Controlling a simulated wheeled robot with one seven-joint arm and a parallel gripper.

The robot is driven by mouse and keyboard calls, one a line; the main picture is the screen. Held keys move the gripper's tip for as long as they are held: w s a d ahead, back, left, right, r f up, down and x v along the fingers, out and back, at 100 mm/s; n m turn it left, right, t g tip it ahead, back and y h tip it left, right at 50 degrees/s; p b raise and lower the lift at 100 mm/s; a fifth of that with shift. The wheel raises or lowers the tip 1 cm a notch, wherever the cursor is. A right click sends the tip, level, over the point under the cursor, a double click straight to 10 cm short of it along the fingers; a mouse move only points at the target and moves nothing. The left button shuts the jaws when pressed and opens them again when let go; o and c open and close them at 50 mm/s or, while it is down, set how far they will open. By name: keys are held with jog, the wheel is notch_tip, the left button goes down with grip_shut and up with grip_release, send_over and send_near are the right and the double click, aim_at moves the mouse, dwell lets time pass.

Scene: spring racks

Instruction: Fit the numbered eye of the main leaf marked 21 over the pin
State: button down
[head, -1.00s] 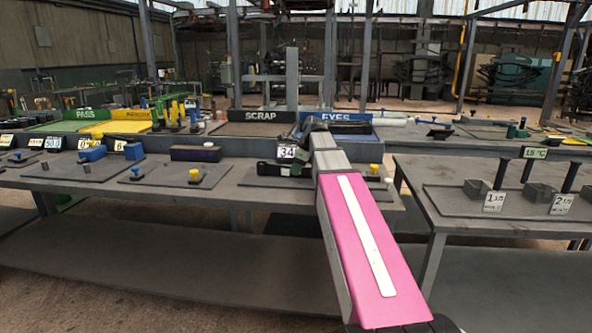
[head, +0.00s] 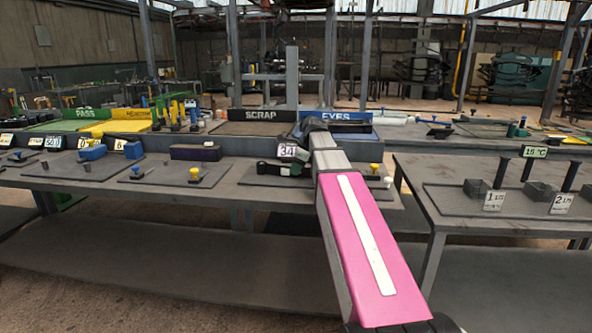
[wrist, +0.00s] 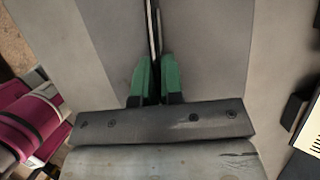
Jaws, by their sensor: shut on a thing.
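In the wrist view my gripper (wrist: 156,72) has green fingers shut on a thin dark strip, the leaf (wrist: 153,25), which runs up out of the top of the picture. No number can be read on it there. In the head view my pink arm reaches over the bench, and a dark and green part, seemingly my gripper (head: 284,168), shows left of the wrist. A tilted tag reading 34 (head: 292,151) is just above it. I see no mark 21. Which pin is meant, and the leaf's eye, cannot be made out.
The bench has a plate with a yellow knob (head: 195,174), a dark block (head: 196,153) and blue blocks (head: 93,152). Another yellow knob (head: 375,168) stands right of my wrist. SCRAP (head: 262,116) and EYES (head: 345,117) trays lie behind. A side table (head: 470,172) stands right.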

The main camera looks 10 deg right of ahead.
jog(key=shift+a, duration=0.1)
jog(key=c, duration=0.7)
grip_release()
jog(key=shift+r, duration=4)
